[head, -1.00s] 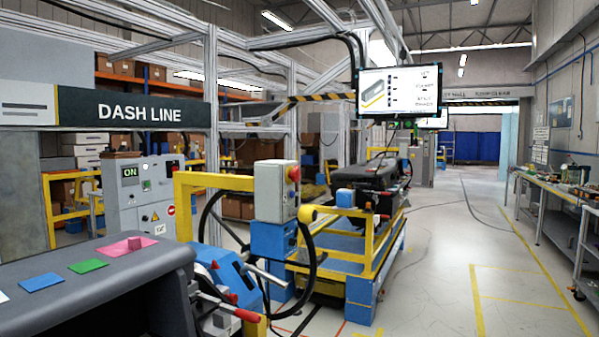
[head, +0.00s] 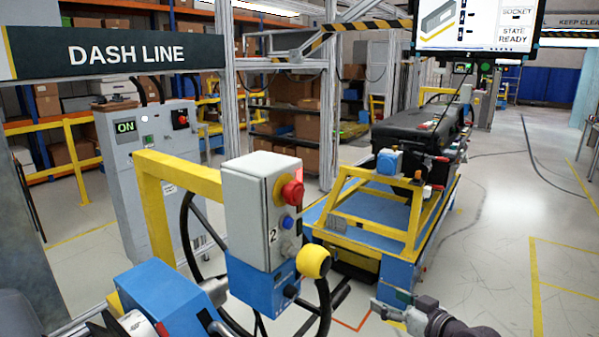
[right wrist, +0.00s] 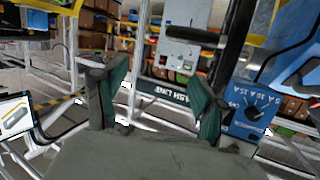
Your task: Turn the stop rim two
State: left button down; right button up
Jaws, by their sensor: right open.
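The stop button cannot be made out there.
A yellow ball-ended part (head: 314,263) and black hose are beside the box's blue base (head: 262,287). A yellow and blue cart (head: 370,215) carries a black dashboard behind. A screen (head: 478,24) hangs above, reading READY. Open floor lies at the right. The wrist view shows a blue dial panel (right wrist: 249,110).

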jog(key=s+a+r+n+y+p, duration=0.1)
jog(key=s+a+r+n+y, duration=0.15)
jog(key=r, duration=0.75)
jog(key=s+a+r+n+y+p, duration=0.1)
jog(key=s+a+r+n+y, duration=0.15)
jog(key=r, duration=0.65)
jog(key=n+g+y+p, duration=0.2)
jog(key=n+g, duration=0.1)
send_near(300, 195)
jog(key=p+x, duration=0.5)
jog(key=x, duration=0.4)
jog(key=shift+w+a+r+p, duration=0.1)
jog(key=shift+w+a+p, duration=0.2)
jog(key=shift+p, duration=0.1)
jog(key=shift+w+a, duration=0.15)
jog(key=shift+a, duration=0.15)
pick_arm(q)
notch_tip(300, 195, up, 11)
jog(key=shift+s, duration=0.3)
jog(key=shift+a, duration=0.1)
pick_arm(e)
jog(key=shift+c, duration=0.2)
jog(key=c, duration=1.1)
